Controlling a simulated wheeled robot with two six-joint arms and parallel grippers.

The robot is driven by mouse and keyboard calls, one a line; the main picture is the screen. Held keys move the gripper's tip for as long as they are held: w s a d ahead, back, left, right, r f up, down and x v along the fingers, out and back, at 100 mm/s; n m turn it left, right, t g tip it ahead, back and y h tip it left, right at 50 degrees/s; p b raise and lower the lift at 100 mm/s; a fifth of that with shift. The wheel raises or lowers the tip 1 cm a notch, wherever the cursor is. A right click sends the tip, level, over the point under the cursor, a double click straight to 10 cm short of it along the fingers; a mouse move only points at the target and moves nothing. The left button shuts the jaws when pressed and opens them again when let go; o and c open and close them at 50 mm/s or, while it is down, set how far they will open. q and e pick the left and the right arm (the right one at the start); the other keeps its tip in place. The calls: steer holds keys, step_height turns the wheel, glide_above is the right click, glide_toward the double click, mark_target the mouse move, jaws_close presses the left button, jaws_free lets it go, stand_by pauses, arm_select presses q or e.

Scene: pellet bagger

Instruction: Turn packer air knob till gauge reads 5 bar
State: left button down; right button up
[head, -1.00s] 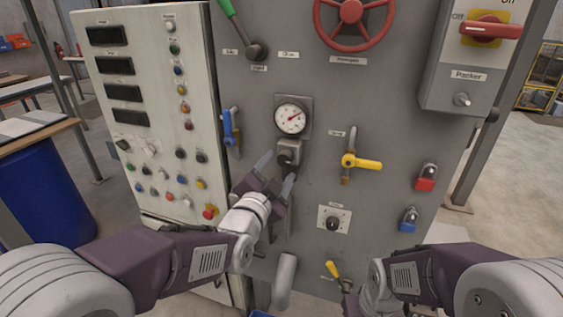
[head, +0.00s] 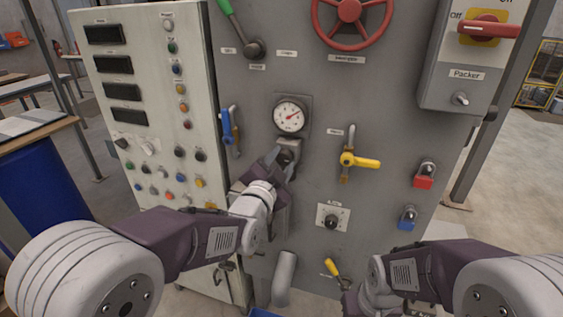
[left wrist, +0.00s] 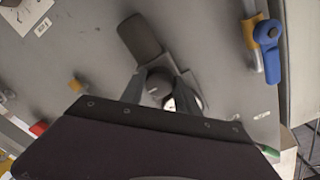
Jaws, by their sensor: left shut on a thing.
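The round white gauge (head: 289,116) is on the grey panel, its red needle pointing up and right; its numbers are too small to read. The dark air knob (head: 287,152) is just below it, partly hidden by my left gripper (head: 280,160). The left gripper is shut on the knob, with its fingers on either side. In the left wrist view a round dark knob (left wrist: 158,82) shows between the fingertips (left wrist: 160,92). My right gripper (head: 352,300) is low at the right, near a small yellow lever; its fingers are not clear.
A blue-handled valve (head: 228,128) is left of the gauge, and a yellow-handled valve (head: 360,161) is to the right. A small dial (head: 331,221), a grey pipe elbow (head: 285,278) and the yellow lever (head: 333,268) are lower. A red handwheel (head: 350,12) is above.

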arm_select(q)
steer(key=n+b, duration=0.4)
steer(key=n, duration=0.1)
steer(key=shift+f, duration=0.3)
steer(key=n+b, duration=0.3)
steer(key=shift+d+r+n+b, duration=0.1)
steer(key=shift+n+b, duration=0.9)
steer(key=shift+n, duration=0.6)
steer(key=c, duration=0.9)
jaws_free()
steer(key=shift+r, duration=0.1)
steer(key=shift+s, duration=0.1)
